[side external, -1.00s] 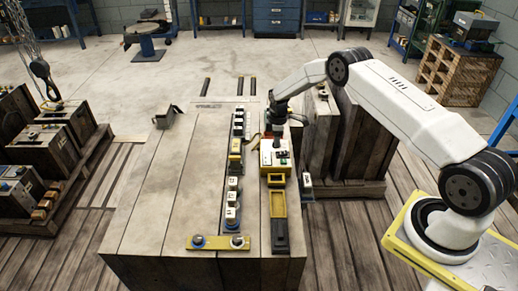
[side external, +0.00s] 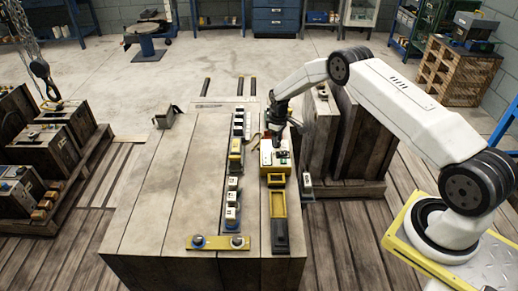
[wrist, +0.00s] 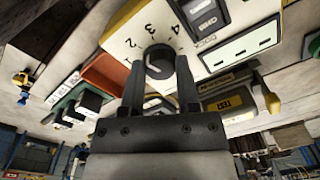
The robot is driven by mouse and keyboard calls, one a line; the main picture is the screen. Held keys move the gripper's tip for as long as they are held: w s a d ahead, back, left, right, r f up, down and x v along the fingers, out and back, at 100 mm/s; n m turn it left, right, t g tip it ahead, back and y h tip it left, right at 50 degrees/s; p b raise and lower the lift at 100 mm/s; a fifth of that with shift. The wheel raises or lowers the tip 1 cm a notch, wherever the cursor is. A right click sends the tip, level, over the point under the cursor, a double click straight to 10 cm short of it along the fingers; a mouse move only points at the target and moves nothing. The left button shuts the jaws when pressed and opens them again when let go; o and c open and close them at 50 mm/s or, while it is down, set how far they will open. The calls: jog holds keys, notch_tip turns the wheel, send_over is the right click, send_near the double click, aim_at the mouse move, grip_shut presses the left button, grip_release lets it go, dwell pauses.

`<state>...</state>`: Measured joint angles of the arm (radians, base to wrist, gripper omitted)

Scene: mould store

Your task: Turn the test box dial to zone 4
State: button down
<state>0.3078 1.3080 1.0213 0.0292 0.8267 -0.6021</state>
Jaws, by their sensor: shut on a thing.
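The cream-and-yellow test box (side external: 275,160) stands on the wooden bench, under my gripper (side external: 276,142). In the wrist view, its pale panel (wrist: 118,46) carries printed numbers around a round dark dial (wrist: 159,60); 2, 3 and 4 can be read. My gripper (wrist: 160,70) has one finger on each side of the dial and is shut on it. The fingers cover part of the dial, and I cannot tell which number it points to.
A row of small modules (side external: 233,180) runs left of the box. A yellow-and-black tray (side external: 279,205) lies in front of it, and a yellow bar (side external: 218,242) lies near the bench's front edge. Wooden crates (side external: 355,130) stand to the right.

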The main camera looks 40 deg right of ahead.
jog(key=m, duration=1.1)
jog(key=shift+a+m, duration=0.1)
jog(key=shift+m, duration=1.9)
jog(key=shift+c, duration=1.6)
grip_release()
jog(key=shift+r, duration=0.15)
jog(key=shift+s+r, duration=0.1)
jog(key=shift+r, duration=3.7)
